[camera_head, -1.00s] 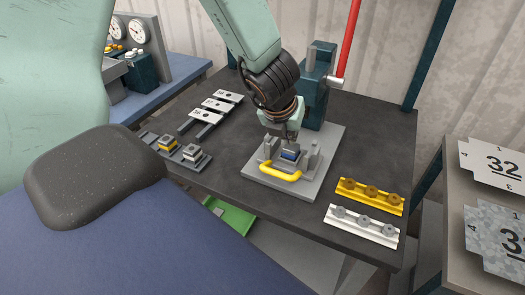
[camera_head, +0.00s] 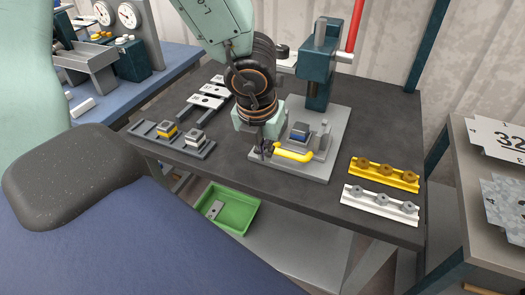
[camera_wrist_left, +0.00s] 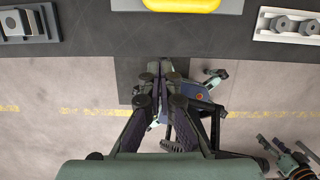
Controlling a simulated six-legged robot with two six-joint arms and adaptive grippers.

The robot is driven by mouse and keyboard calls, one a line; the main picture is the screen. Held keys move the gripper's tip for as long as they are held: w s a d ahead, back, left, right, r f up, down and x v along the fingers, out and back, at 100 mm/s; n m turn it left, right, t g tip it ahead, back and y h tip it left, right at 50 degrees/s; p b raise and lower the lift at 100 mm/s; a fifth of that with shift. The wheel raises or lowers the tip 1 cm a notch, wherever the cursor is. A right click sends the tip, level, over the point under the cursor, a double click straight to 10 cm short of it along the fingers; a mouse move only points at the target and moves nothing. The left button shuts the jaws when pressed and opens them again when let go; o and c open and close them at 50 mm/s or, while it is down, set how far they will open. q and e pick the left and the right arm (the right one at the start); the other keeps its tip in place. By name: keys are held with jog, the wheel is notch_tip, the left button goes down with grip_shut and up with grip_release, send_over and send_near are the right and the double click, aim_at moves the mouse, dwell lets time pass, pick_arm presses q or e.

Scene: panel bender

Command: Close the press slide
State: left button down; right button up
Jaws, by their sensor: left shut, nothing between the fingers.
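The press (camera_head: 318,75) has a dark teal upright and a red lever on a grey base plate (camera_head: 325,172). Its slide has a yellow bar handle (camera_head: 293,153) at the front and a small blue and grey block (camera_head: 300,133) behind it. The handle also shows at the top of the left wrist view (camera_wrist_left: 182,4). My left gripper (camera_head: 264,152) is at the left end of the handle, pointing down, shut and empty. I cannot tell whether it touches the handle. The wrist partly hides the left side of the press. My right gripper does not show.
A yellow rail (camera_head: 384,174) and a white rail (camera_head: 380,204) lie right of the press. A grey tray with blocks (camera_head: 172,138) and flat plates (camera_head: 206,101) lie left. A green bin (camera_head: 227,208) stands below the table's front edge. Numbered sheets (camera_head: 500,165) lie far right.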

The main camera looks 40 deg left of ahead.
pick_arm(q)
jog(key=b+x, duration=0.4)
jog(key=x, duration=0.3)
jog(key=shift+s+f, duration=0.15)
jog(key=shift+f, duration=0.15)
jog(key=shift+w+a+r+p, duration=0.2)
jog(key=shift+w+p, duration=0.25)
jog(key=shift+w, duration=0.15)
jog(key=shift+w+a+r+p, duration=0.15)
jog(key=shift+w+p, duration=0.3)
jog(key=shift+w, duration=0.1)
jog(key=shift+w+a+r+p, duration=0.15)
jog(key=shift+w+r+p, duration=0.3)
jog(key=shift+p, duration=0.1)
jog(key=shift+w+f, duration=0.2)
jog(key=shift+w, duration=0.25)
jog(key=shift+a, duration=0.1)
jog(key=shift+s+r, duration=0.1)
jog(key=shift+s, duration=0.1)
